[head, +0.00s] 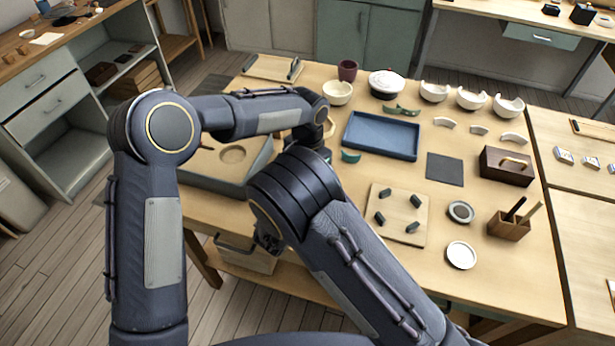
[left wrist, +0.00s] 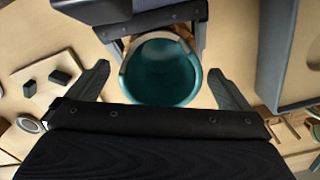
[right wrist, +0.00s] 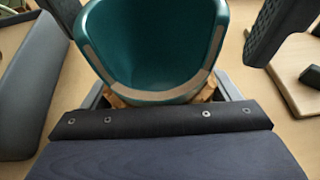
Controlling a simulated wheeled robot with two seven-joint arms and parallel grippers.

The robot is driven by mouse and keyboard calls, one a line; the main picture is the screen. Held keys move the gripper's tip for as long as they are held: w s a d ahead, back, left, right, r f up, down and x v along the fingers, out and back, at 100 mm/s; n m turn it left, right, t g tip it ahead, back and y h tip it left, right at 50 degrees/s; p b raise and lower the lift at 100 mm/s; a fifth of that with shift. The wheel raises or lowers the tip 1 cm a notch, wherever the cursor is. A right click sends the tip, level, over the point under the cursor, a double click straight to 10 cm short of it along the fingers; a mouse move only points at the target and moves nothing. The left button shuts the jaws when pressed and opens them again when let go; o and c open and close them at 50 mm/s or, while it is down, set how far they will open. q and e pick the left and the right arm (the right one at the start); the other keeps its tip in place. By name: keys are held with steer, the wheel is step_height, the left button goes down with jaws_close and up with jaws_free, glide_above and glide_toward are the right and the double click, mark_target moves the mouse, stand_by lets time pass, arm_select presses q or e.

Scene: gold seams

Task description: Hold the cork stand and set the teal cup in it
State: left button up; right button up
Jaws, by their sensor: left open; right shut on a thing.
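The teal cup (left wrist: 160,75) is between the spread fingers of my open left gripper (left wrist: 160,68), with its mouth toward the camera. It also fills the top middle of the right wrist view (right wrist: 152,40), where a pale edge runs along its near side. The cork stand (right wrist: 205,92) shows only as small tan parts beneath and around the cup; how deep the cup sits in it is hidden. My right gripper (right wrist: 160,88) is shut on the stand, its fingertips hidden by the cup. In the head view my arms hide most of this.
A grey-green box (head: 205,182) stands to the left and a board with dark pegs (head: 400,215) to the right. A blue tray (head: 381,136) lies behind, with a teal shard (head: 350,156) at its left front. White bowls, a wooden box and a brush holder stand farther right.

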arm_select(q)
steer(key=shift+r, duration=1.65)
arm_select(e)
steer(key=o, duration=0.9)
